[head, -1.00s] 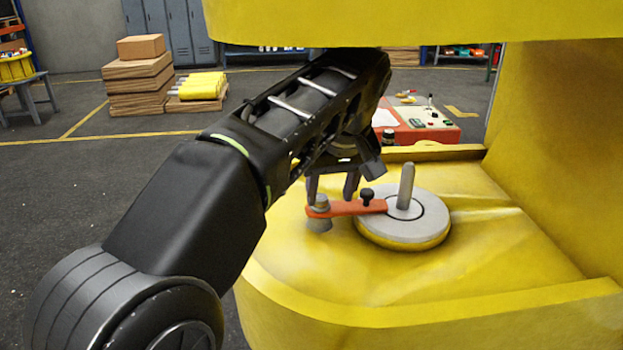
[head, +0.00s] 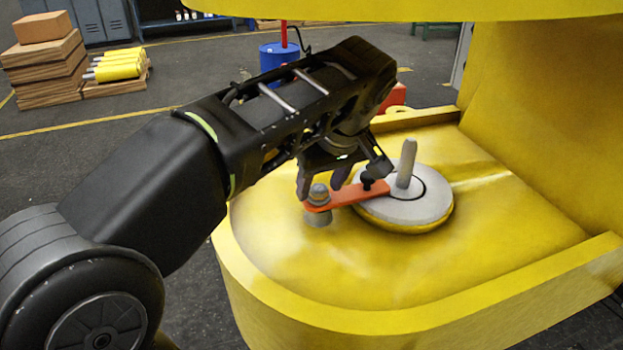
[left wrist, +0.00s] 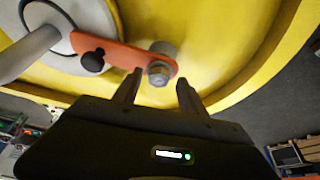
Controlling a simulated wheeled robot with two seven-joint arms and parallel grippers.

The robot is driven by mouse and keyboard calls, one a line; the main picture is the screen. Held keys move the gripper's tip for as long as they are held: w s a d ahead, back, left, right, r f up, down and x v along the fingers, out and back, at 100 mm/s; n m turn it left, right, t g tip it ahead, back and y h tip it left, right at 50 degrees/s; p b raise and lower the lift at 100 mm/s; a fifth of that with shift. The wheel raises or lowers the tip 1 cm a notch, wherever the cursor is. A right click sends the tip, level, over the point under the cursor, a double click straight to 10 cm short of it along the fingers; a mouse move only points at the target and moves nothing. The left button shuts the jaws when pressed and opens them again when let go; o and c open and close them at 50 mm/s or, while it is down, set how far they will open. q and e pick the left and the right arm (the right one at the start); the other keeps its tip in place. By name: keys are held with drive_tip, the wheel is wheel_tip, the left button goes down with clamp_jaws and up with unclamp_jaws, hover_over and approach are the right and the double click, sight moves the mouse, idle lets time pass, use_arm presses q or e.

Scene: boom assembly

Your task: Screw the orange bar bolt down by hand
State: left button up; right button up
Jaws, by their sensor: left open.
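The orange bar (head: 345,195) lies from the grey disc with an upright pin (head: 407,165) to a grey hex-headed bolt (head: 318,194) at its left end. A black knob (head: 371,180) stands on the bar near the disc. My left gripper (head: 322,182) is just behind the bolt in the head view. In the left wrist view, its two fingers (left wrist: 158,88) are apart, with the bolt head (left wrist: 159,72) in front of the gap and nothing held. The bar also shows there (left wrist: 120,57). My right gripper is not in view.
The bar sits over a yellow boom plate (head: 400,275) with a raised rim. A yellow wall (head: 550,140) rises at right and a yellow part (head: 400,8) hangs overhead. A blue drum (head: 278,60) and stacked boxes (head: 45,60) stand well behind.

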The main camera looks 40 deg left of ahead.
use_arm(q)
drive_tip(key=shift+w, duration=0.15)
drive_tip(key=shift+c, duration=0.2)
clamp_jaws()
